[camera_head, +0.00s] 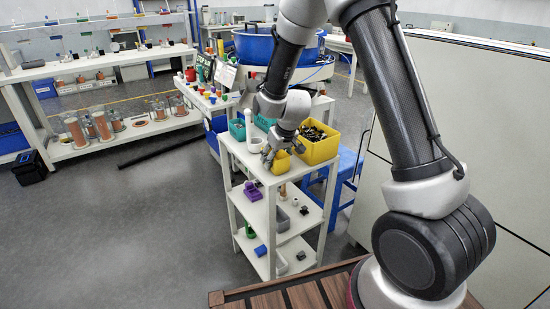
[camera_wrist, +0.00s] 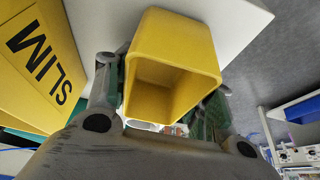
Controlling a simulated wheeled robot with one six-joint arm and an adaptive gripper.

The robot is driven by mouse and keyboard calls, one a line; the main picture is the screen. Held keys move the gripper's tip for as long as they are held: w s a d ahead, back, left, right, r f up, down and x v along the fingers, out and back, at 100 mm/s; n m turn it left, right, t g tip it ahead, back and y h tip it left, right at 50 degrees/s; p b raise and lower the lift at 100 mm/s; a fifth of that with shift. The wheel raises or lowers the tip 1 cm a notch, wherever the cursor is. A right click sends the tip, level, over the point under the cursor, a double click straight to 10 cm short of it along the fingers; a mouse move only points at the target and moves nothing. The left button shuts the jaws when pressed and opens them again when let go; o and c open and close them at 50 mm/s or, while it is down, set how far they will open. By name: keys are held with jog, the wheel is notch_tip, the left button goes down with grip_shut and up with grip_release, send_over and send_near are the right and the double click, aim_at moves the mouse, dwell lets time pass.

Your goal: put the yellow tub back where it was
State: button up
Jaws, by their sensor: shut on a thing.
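The yellow tub (camera_wrist: 172,45) is small and square-mouthed. It sits between the fingers of my gripper (camera_wrist: 163,95) in the wrist view, and the part of its inside that shows looks empty. In the head view my gripper (camera_head: 271,158) is over the top of the white shelf rack (camera_head: 261,180), with the yellow tub (camera_head: 281,165) partly hidden behind the fingers. My gripper is shut on the tub. I cannot tell whether the tub's base touches the shelf top.
A larger yellow bin (camera_head: 318,150) of dark parts, marked SLIM in the wrist view (camera_wrist: 35,60), stands right beside the tub. Teal bins (camera_head: 237,130) and a white cylinder (camera_head: 249,122) stand behind.

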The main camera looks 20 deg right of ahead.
jog(key=o, duration=1.1)
jog(key=shift+f, duration=0.1)
jog(key=shift+c, duration=0.2)
jog(key=s+d+r+m, duration=0.1)
jog(key=s+d+r, duration=0.3)
jog(key=s+r, duration=0.5)
jog(key=s+d+r, duration=0.4)
jog(key=s+r, duration=0.1)
jog(key=r, duration=0.7)
jog(key=s+d+r+m, duration=0.1)
jog(key=s+d+r, duration=0.1)
jog(key=s, duration=0.8)
jog(key=s+d+r+m+h, duration=0.1)
jog(key=s+d+r, duration=0.2)
jog(key=s, duration=0.7)
jog(key=shift+d+m, duration=0.3)
jog(key=shift+d, duration=0.65)
jog(key=shift+s+r, duration=0.1)
